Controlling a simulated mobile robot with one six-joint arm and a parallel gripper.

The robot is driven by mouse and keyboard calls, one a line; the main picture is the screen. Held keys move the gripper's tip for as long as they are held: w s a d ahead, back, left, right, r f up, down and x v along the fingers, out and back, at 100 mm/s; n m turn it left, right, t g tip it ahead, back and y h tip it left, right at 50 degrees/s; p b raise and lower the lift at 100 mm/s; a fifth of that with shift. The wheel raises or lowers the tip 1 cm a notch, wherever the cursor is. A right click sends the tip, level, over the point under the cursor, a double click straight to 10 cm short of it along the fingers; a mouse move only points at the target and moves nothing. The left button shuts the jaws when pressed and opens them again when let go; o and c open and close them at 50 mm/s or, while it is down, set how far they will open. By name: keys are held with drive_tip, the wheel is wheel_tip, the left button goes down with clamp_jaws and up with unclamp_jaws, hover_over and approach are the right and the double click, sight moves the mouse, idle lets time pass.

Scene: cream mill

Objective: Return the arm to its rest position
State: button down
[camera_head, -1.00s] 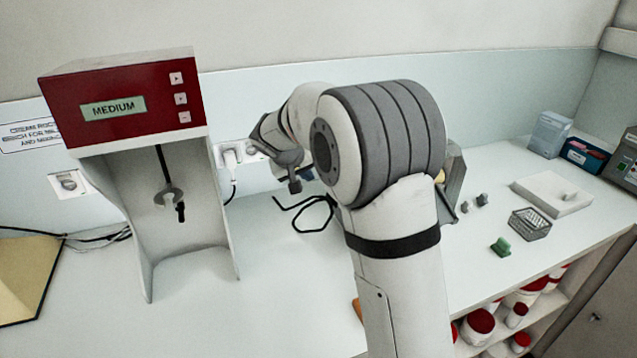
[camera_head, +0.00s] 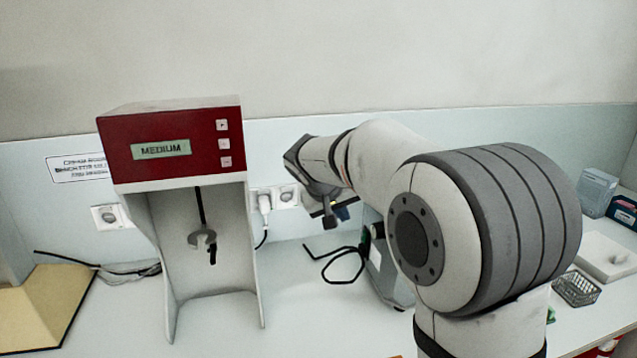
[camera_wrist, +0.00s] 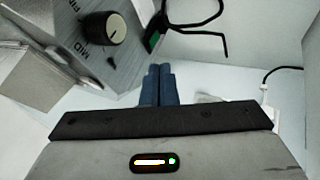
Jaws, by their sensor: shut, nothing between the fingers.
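My gripper (camera_wrist: 158,84) shows at the middle of the wrist view, its two blue fingers pressed together with nothing between them. In the head view my gripper (camera_head: 341,216) is partly hidden by my arm and hangs above the bench, right of the red-topped mill. My arm is raised and bent, its large grey joint filling the right of the head view. In the wrist view a grey device with a dial (camera_wrist: 101,28) lies beyond the fingers to the left, apart from them.
The red mill (camera_head: 172,149) reading MEDIUM stands on the bench at left. A wire basket (camera_head: 577,289) and a white block (camera_head: 606,255) are at right. A yellow-beige board (camera_head: 42,305) is at far left.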

drive_tip(key=s+d+f+g+y, duration=0.1)
drive_tip(key=s+f, duration=0.1)
drive_tip(key=s, duration=0.8)
drive_tip(key=s+d+f+y, duration=0.2)
drive_tip(key=s, duration=0.9)
drive_tip(key=s+d+f+g+y, duration=0.1)
drive_tip(key=s+f, duration=0.2)
drive_tip(key=s, duration=0.7)
drive_tip(key=shift+s+d+m+g+y, duration=0.3)
drive_tip(key=shift+s+d, duration=0.05)
drive_tip(key=shift+d, duration=0.05)
